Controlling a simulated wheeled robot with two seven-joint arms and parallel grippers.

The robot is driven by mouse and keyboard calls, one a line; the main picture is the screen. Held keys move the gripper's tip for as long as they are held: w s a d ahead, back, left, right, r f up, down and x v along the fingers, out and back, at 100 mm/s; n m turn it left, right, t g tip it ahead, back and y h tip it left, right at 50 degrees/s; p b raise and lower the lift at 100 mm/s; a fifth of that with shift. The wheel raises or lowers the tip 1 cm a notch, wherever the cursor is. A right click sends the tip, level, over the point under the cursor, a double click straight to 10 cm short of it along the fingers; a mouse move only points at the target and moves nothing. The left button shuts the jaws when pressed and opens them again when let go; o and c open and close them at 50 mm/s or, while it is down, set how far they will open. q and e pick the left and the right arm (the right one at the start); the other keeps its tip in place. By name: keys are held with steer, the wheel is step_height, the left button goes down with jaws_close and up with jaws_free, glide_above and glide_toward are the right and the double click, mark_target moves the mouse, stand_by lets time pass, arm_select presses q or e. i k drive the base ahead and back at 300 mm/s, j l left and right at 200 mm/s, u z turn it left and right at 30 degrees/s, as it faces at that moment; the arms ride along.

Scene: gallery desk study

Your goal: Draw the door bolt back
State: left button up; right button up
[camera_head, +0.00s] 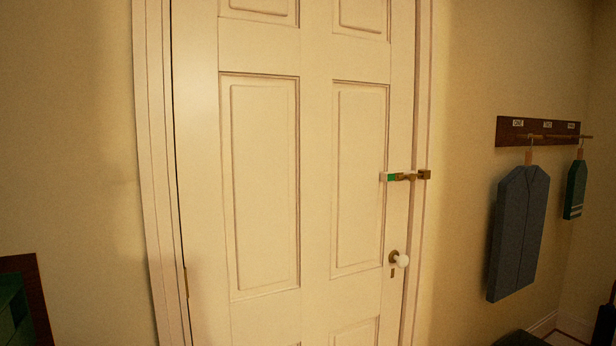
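A cream panelled door (315,180) stands closed in its frame, in the middle of the head view. A small brass door bolt (406,177) sits on the door's right edge, with a green and white part at its left end. Its right end meets a brass keeper (424,174) on the door frame, so the bolt appears to reach across the gap. A white round knob (402,260) on a brass plate is below the bolt. Neither of my grippers shows in this view.
A dark wall rail (508,131) with labels and pegs hangs at the right. A blue-grey garment shape (519,232) and a green one (575,189) hang from it. A dark-framed green object (20,300) is at the lower left.

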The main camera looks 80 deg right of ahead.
mark_target(399, 176)
steer(key=z, duration=3.35)
steer(key=i+l, duration=0.25)
steer(key=i+l+u, duration=0.1)
steer(key=i+l, duration=0.15)
steer(key=l, duration=0.2)
steer(key=i+l, duration=0.5)
steer(key=l, duration=0.2)
steer(key=i+l+u, duration=0.1)
steer(key=i+l, duration=0.4)
steer(key=l, duration=0.25)
steer(key=i+l+u, duration=0.1)
steer(key=i+l, duration=0.35)
steer(key=l, duration=0.3)
